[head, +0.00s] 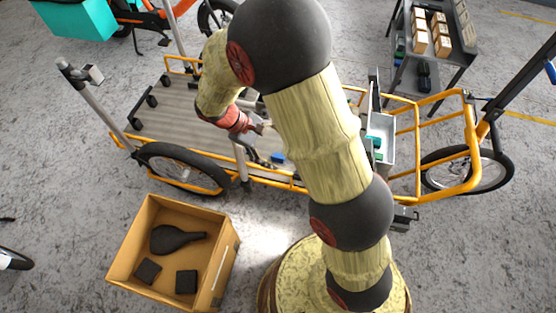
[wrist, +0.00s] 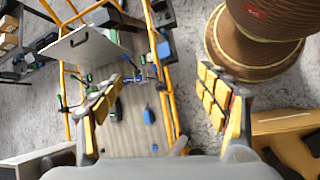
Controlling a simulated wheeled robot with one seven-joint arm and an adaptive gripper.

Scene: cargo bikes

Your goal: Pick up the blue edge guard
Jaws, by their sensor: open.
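A small blue piece (head: 277,157), which looks like the blue edge guard, lies on the cargo bike's flat deck (head: 190,128) near its front rail. In the wrist view a blue piece (wrist: 148,117) lies on the deck, apart from the fingers and seen beyond the gap between them. My gripper (wrist: 165,92) is open, with yellow-padded fingers spread wide and nothing between them. In the head view my gripper (head: 258,125) is above the deck, partly hidden by my arm.
A grey tray (head: 390,150) with green pieces sits on the bike's right side. A cardboard box (head: 222,265) with black parts stands on the floor at lower left. A shelf cart (head: 400,72) holds small boxes. Orange rails and grey posts (head: 105,110) edge the deck.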

